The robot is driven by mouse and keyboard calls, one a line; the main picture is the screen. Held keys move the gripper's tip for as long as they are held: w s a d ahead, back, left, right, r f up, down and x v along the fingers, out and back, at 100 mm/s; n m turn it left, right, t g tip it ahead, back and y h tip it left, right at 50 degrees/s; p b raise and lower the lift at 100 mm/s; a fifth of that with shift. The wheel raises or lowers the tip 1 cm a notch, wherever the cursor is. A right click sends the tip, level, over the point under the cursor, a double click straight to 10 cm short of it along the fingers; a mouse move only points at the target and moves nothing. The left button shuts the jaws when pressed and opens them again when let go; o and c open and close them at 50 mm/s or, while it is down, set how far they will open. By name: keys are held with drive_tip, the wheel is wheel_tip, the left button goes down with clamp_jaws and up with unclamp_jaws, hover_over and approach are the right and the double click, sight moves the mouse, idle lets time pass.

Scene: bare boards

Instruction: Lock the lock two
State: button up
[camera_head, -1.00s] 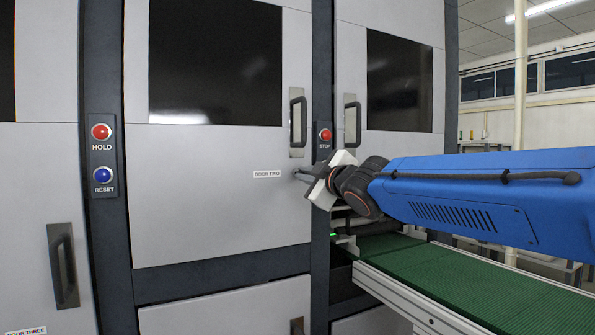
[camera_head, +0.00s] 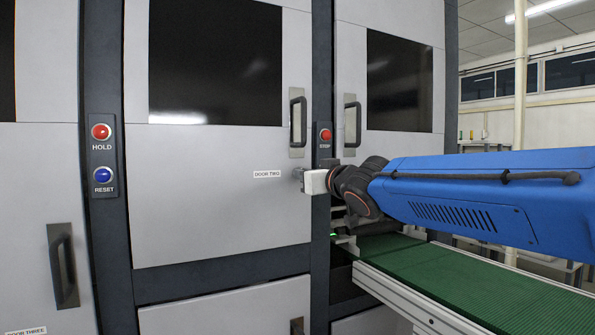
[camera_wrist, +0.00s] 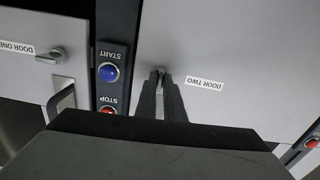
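The door two lock (camera_head: 299,174) is a small metal turn-lever on the grey door, just right of the DOOR TWO label (camera_head: 267,174). My gripper (camera_head: 303,180) is at this lock, and its white body hides most of the lever. In the wrist view my gripper's dark fingers (camera_wrist: 160,82) are close together, with a thin strip of the metal lever (camera_wrist: 160,77) between their tips. They look shut on it. The DOOR TWO label (camera_wrist: 205,84) appears upside down beside them.
A red STOP button (camera_head: 325,135) is above my gripper. Door handles (camera_head: 298,122) stand out nearby. A green conveyor (camera_head: 450,280) runs below my arm. In the wrist view, door one's lock lever (camera_wrist: 52,55) and a blue START button (camera_wrist: 108,72) are to the left.

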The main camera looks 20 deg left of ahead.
drive_tip(key=o, duration=0.7)
drive_tip(key=shift+v, duration=3)
drive_tip(key=v, duration=1.7)
drive_tip(key=shift+s+d, duration=0.15)
drive_tip(key=shift+s, duration=0.05)
